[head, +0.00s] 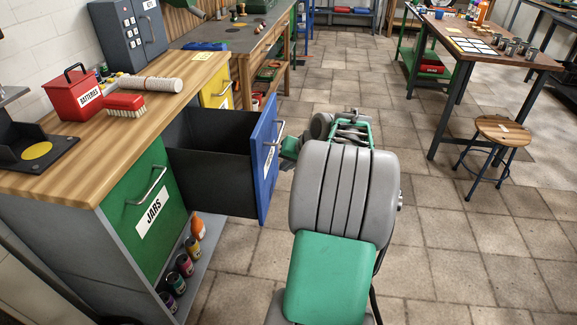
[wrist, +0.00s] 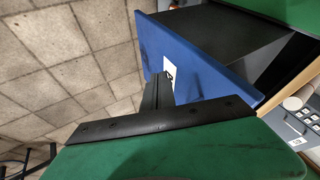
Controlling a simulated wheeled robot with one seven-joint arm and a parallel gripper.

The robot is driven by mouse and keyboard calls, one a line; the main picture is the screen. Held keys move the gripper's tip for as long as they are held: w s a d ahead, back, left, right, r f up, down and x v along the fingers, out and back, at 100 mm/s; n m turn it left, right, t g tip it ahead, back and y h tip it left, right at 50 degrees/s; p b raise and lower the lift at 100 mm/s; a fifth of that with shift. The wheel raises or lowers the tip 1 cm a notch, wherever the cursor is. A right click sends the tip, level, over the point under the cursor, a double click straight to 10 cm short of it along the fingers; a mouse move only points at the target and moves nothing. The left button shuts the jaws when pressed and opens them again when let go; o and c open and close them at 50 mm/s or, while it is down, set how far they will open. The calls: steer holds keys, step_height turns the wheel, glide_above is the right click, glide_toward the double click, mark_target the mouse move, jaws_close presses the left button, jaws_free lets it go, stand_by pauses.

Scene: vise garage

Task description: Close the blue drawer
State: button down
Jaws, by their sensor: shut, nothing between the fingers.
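The blue drawer (head: 266,175) is pulled well out of the workbench cabinet. Its dark inside looks empty where it shows. A metal handle and a white label are on its blue front. My gripper (head: 289,150) is at the outer side of that front, just right of the handle, partly hidden by my arm. In the wrist view the shut fingers (wrist: 161,84) point at the blue front (wrist: 205,80) by its white label. I cannot tell whether they touch it. The handle is not visible in the wrist view.
A green drawer (head: 146,215) labelled JARS is shut on the near side; a yellow drawer (head: 217,88) lies beyond. A red box (head: 75,95) and a brush (head: 124,105) stand on the wooden top. Right, a stool (head: 500,131) and table (head: 480,45) stand beyond clear floor.

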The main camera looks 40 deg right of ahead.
steer(key=w+f, duration=0.1)
steer(key=w, duration=0.1)
steer(key=w+a+f+b, duration=0.1)
steer(key=w, duration=0.1)
steer(key=w+a+f, duration=0.1)
steer(key=shift+w+a+f, duration=0.15)
steer(key=shift+w+f, duration=0.05)
steer(key=shift+w, duration=0.2)
